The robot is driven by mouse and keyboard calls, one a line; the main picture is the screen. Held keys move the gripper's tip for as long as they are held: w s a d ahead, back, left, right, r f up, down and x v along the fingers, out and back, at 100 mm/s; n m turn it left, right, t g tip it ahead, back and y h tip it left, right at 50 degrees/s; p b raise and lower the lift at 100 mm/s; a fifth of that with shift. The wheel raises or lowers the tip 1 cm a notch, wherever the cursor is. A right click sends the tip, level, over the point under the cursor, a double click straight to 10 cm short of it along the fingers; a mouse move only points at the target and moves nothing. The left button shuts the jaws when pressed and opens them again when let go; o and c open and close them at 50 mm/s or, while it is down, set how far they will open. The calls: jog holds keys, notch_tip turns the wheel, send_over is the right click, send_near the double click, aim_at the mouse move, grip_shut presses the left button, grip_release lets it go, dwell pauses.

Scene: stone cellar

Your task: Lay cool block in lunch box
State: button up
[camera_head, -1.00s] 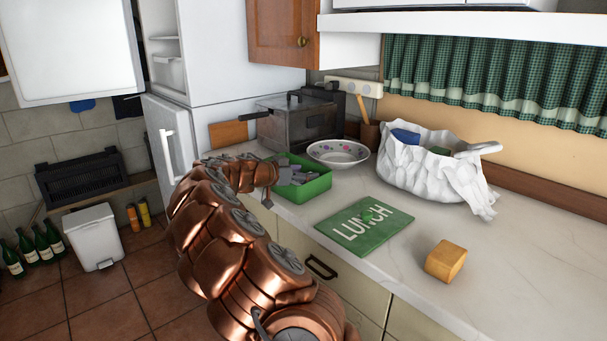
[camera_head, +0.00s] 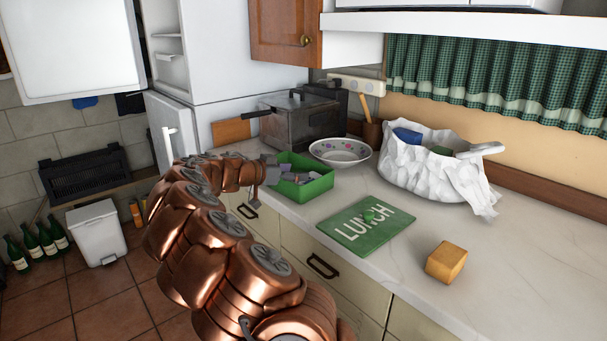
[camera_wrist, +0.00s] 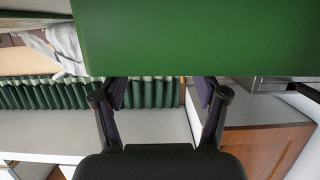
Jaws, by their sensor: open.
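The green lunch box (camera_head: 317,188) stands open on the counter, and its wall fills the top of the wrist view (camera_wrist: 200,38). Its lid (camera_head: 350,238), marked LUNCH, lies flat in front of it. My gripper (camera_head: 290,174) is at the box's left side, with its fingers over the opening. In the wrist view the fingers (camera_wrist: 162,88) are spread apart, and the green wall hides their tips. Greyish shapes show inside the box; I cannot tell fingers from contents. A blue block (camera_head: 407,137), possibly the cool block, shows in the white bag. No other cool block is clearly visible.
The crumpled white bag (camera_head: 425,180) stands at the back right. A wooden cube (camera_head: 446,262) lies at the front right. The counter between lid and bag is clear.

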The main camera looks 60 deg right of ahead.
jog(key=v, duration=0.7)
jog(key=shift+r+b, duration=0.2)
jog(key=shift+b, duration=0.15)
jog(key=s+a+n+y, duration=0.4)
jog(key=s+a, duration=0.6)
jog(key=a, duration=0.1)
jog(key=s+a+f+n+y, duration=0.3)
jog(key=s+a+f+n, duration=0.2)
jog(key=a, duration=0.6)
jog(key=s+a+f+n+t+y, duration=0.1)
jog(key=s+a+f+n+y, duration=0.2)
jog(key=a, duration=0.9)
jog(key=s+a+f+n+y, duration=0.4)
jog(key=s+a+f+n, duration=0.2)
jog(key=s+a+n, duration=0.3)
jog(key=shift+s+a+f, duration=0.35)
jog(key=shift+s+a, duration=0.4)
jog(key=shift+a, duration=0.45)
